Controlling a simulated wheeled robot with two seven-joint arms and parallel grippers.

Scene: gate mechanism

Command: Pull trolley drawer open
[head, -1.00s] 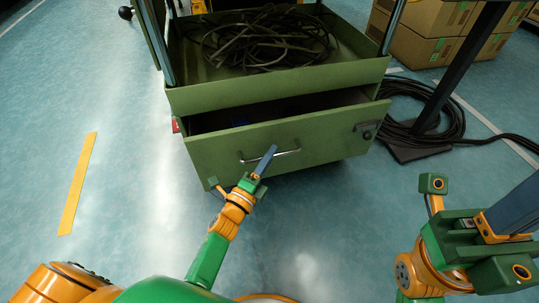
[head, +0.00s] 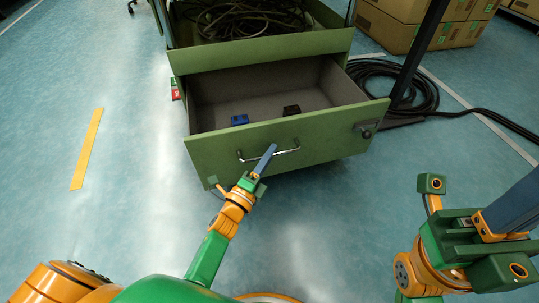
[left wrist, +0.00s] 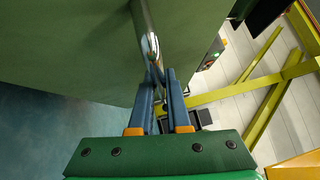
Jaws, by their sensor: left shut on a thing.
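The green trolley drawer (head: 310,143) stands well out of the trolley (head: 265,52) in the head view. A blue item (head: 239,119) and a dark item (head: 291,110) lie on its grey floor. A metal bar handle (head: 287,151) runs across the drawer front. My left gripper (head: 265,158) is shut on the handle near its middle. In the left wrist view the blue fingers (left wrist: 159,95) close around the metal handle (left wrist: 150,45) against the green front. My right gripper (head: 510,215) is at the right edge, apart from the trolley; its fingertips are cut off.
A coil of dark cable (head: 245,18) lies in the trolley's upper tray. More black cable (head: 425,92) lies on the floor at right beside a dark post. Cardboard boxes (head: 390,28) stand at the back right. The floor left of the trolley is clear, with a yellow stripe (head: 88,148).

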